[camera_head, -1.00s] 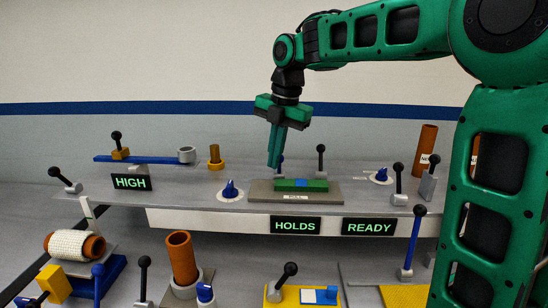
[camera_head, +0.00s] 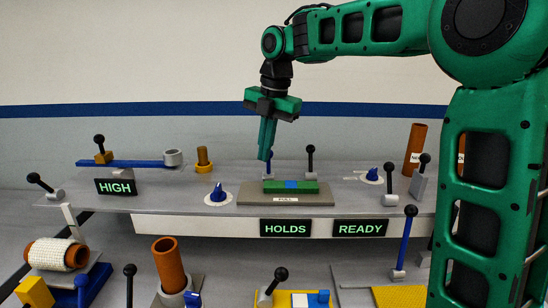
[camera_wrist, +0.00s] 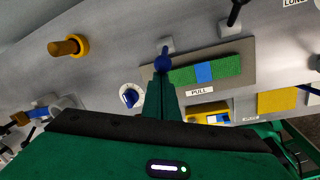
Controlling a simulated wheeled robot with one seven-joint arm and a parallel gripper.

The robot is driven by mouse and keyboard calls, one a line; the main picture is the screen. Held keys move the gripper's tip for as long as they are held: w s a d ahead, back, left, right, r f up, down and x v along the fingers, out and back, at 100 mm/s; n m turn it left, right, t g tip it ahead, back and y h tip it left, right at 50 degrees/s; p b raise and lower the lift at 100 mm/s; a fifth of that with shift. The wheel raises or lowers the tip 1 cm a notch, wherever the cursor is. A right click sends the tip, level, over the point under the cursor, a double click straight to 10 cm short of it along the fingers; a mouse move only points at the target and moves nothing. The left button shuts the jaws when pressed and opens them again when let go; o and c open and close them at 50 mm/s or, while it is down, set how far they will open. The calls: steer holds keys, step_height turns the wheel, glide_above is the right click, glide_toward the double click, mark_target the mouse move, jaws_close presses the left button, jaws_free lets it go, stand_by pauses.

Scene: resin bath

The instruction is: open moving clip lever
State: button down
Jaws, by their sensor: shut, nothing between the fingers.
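A grey plate (camera_head: 250,198) on the raised bench bears a green bar (camera_head: 308,188) with a blue middle; the bar also shows in the wrist view (camera_wrist: 229,68). A lever with a blue knob (camera_wrist: 162,64) and a grey base (camera_wrist: 167,45) stands at the plate's back left. A black-knobbed lever (camera_head: 310,150) stands at its back right. I cannot tell which one is the moving clip lever. My gripper (camera_head: 264,158) points down, shut and empty, at the blue-knobbed lever and partly hides it. In the wrist view the fingertips (camera_wrist: 162,82) overlap the knob's near side; contact is unclear.
A blue dial (camera_head: 217,195) lies left of the plate, and another dial (camera_head: 372,175) lies to its right. Signs reading HOLDS (camera_head: 286,228) and READY (camera_head: 359,228) are at the bench front. Several levers and tubes stand around. Space above the bench is clear.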

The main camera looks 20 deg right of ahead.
steer(key=w+d, duration=0.3)
steer(key=w, duration=0.5)
steer(key=shift+w+d+r, duration=0.15)
steer(key=shift+d+r, duration=0.05)
stand_by(0.4)
steer(key=shift+f, duration=0.15)
steer(key=a+r, duration=0.4)
steer(key=w+d+r, duration=0.4)
steer(key=w, duration=0.1)
steer(key=shift+r, duration=0.25)
stand_by(0.6)
